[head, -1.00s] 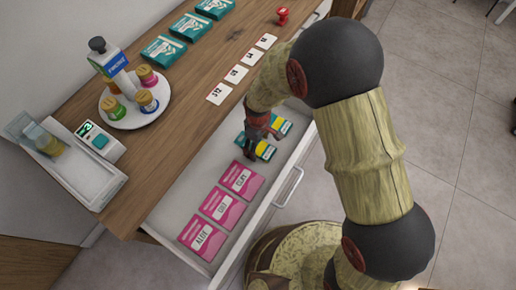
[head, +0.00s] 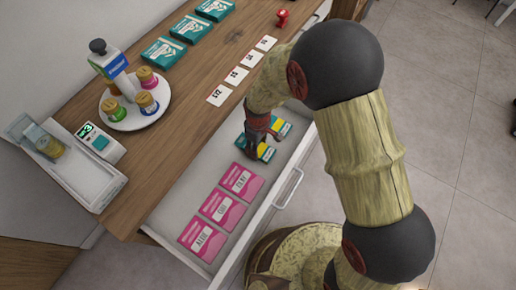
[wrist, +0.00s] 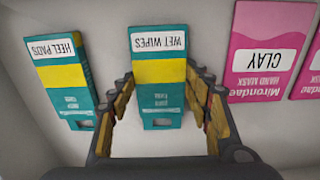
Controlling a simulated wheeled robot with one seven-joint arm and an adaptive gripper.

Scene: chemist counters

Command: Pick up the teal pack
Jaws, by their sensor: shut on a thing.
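The teal pack with a yellow band, labelled WET WIPES (wrist: 159,75), stands between my gripper's fingers in the wrist view. My gripper (wrist: 160,105) is shut on its two sides. In the head view my gripper (head: 259,150) reaches down into the open drawer, and the pack (head: 267,153) shows partly beneath it. A second teal and yellow pack, labelled HEEL PADS (wrist: 66,80), lies beside it, apart from the fingers; it also shows in the head view (head: 282,128).
Pink packs (head: 221,208) lie in a row in the open drawer (head: 170,212); CLAY (wrist: 265,55) is nearest my gripper. The wooden counter (head: 185,120) holds teal boxes (head: 163,52), white cards (head: 237,75), a round bottle tray (head: 137,118) and a white tray (head: 85,175).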

